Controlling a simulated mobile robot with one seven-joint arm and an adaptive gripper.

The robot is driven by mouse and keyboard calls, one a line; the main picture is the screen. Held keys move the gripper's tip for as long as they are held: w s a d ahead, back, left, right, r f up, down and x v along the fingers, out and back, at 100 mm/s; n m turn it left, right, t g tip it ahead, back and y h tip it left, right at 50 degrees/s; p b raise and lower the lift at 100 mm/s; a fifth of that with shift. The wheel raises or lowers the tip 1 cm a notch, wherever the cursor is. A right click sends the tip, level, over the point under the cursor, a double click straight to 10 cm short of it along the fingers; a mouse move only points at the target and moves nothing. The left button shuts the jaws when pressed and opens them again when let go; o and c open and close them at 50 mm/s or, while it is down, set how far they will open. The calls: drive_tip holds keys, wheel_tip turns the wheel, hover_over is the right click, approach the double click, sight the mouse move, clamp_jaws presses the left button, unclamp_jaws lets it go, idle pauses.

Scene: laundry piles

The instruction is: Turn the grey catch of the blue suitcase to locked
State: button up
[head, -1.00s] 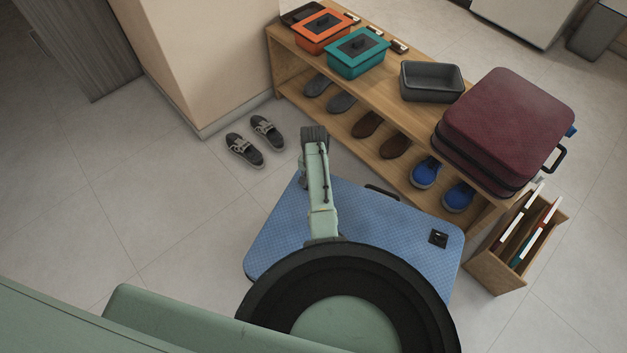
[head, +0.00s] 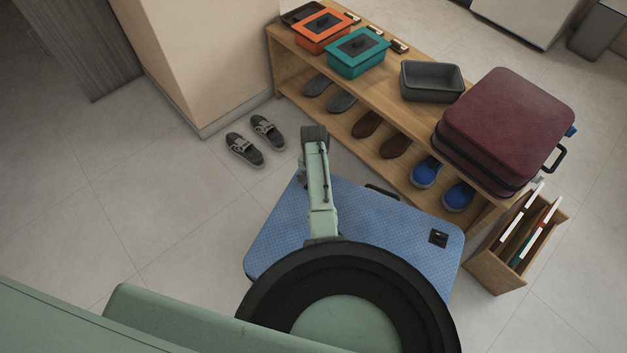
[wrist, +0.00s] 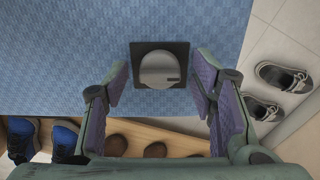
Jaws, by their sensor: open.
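The blue suitcase (head: 385,225) lies flat on the floor, with a dark handle (head: 382,191) on its shelf-facing edge. The wrist view shows its blue textured lid (wrist: 60,60) and the round grey catch (wrist: 158,69) on a square black plate, with a small dark mark at the disc's lower right. My gripper (wrist: 161,80) is open, its fingers on either side of the catch and apart from it. In the head view my gripper (head: 314,134) is over the suitcase's far left end, and my arm hides the grey catch. A black square fitting (head: 438,238) sits near the suitcase's right end.
A wooden shelf (head: 400,75) behind the suitcase holds shoes, orange and teal boxes, a grey bin (head: 432,82) and a maroon suitcase (head: 508,125). Grey sneakers (head: 255,140) lie on the floor to the left. A wooden file box (head: 495,275) stands at right.

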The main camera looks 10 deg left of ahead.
drive_tip(key=shift+r, duration=0.1)
wheel_tip(320, 180, up, 12)
idle(0.5)
idle(0.4)
